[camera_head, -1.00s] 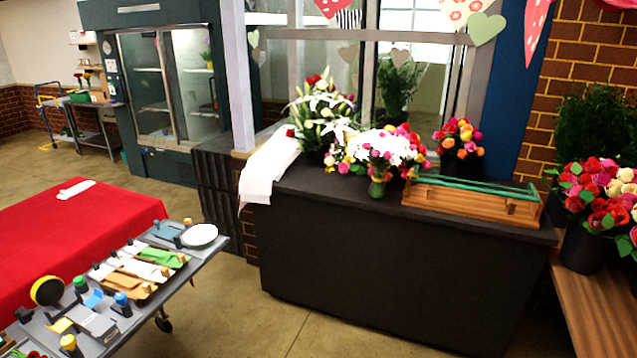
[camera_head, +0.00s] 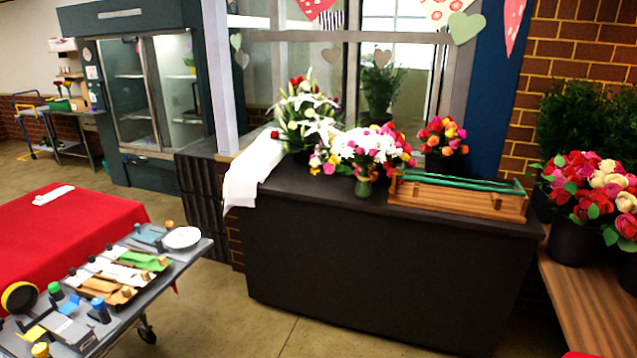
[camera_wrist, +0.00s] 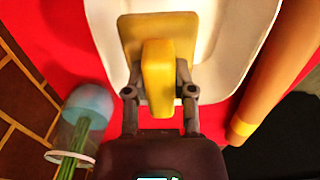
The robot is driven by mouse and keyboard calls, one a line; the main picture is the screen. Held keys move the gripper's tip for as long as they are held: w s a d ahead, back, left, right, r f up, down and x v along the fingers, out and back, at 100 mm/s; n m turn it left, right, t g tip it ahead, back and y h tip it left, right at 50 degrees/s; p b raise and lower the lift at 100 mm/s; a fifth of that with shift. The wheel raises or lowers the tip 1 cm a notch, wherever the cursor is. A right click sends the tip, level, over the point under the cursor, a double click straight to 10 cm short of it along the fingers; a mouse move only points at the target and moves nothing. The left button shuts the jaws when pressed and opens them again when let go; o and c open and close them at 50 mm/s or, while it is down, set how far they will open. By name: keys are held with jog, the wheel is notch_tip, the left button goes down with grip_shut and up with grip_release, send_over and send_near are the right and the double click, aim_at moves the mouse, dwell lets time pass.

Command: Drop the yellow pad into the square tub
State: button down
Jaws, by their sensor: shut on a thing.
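In the wrist view my gripper (camera_wrist: 160,93) is shut on the yellow pad (camera_wrist: 158,70), holding it by its raised yellow grip with the flat plate at the far end. The white tub (camera_wrist: 226,75), with rounded corners, lies behind the pad on a red surface. The plate overlaps the tub's opening in the picture. I cannot tell how high the pad is above the tub floor. My gripper does not show in the head view, and I cannot make out the tub there.
In the wrist view an orange-brown roll-like thing (camera_wrist: 268,75) lies right of the tub, and a clear vessel with green stems (camera_wrist: 85,125) stands lower left. The head view shows a dark counter (camera_head: 370,270) with flowers and a grey cart (camera_head: 190,255) of supplies at left.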

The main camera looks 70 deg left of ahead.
jog(key=shift+c, duration=1.9)
grip_release()
jog(key=shift+s, duration=0.15)
jog(key=s+r+m+p, duration=0.3)
jog(key=s+m, duration=0.2)
jog(key=s, duration=0.9)
jog(key=s+r+m+p, duration=0.3)
jog(key=s+m, duration=0.3)
jog(key=s, duration=0.8)
jog(key=shift+s+a+m, duration=0.3)
jog(key=shift+s+a, duration=0.05)
jog(key=shift+r, duration=0.1)
